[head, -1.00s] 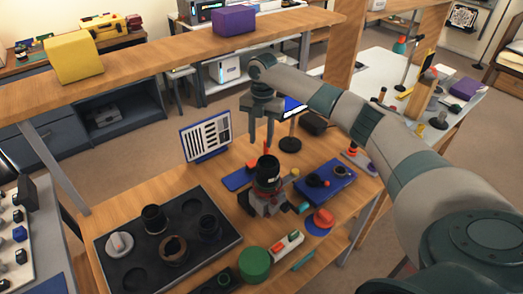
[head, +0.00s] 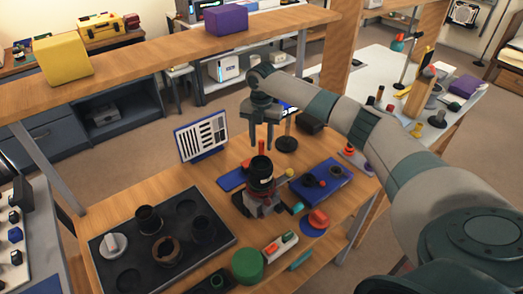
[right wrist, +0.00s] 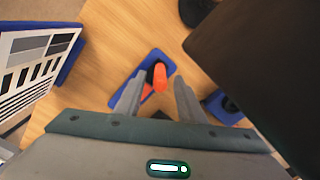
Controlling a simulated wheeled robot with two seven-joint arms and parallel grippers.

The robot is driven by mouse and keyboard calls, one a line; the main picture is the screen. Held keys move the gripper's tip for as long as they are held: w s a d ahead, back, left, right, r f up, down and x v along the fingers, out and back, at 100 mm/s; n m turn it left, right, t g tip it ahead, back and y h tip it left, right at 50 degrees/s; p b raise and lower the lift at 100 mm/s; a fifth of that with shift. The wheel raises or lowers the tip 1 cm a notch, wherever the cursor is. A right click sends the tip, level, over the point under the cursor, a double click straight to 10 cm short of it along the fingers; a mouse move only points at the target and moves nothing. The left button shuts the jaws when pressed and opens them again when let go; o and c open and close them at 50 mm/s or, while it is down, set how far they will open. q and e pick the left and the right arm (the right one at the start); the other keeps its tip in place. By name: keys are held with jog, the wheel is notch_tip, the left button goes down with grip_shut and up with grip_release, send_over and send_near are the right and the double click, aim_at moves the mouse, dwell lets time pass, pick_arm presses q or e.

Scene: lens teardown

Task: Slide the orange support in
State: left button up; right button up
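The orange support (head: 261,148) appears as a small upright orange piece behind the black lens barrel (head: 261,168) in the head view. The barrel stands in a grey and red holder (head: 266,203) on the wooden table. The right wrist view shows an orange piece (right wrist: 159,77) with a dark part on a blue pad. My right gripper (head: 260,149) hangs fingers-down just behind the barrel. In the wrist view its fingers (right wrist: 158,97) are apart, with the orange piece seen in the gap. No contact is visible. My left gripper is out of view.
A black tray (head: 187,208) with lens parts fills the table's left front. A striped chart (head: 201,138) stands behind. A dark box (head: 309,123) stands back right.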

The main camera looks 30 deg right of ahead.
aim_at(261, 151)
jog(key=shift+f+p, duration=0.6)
jog(key=shift+f, duration=1.9)
grip_shut()
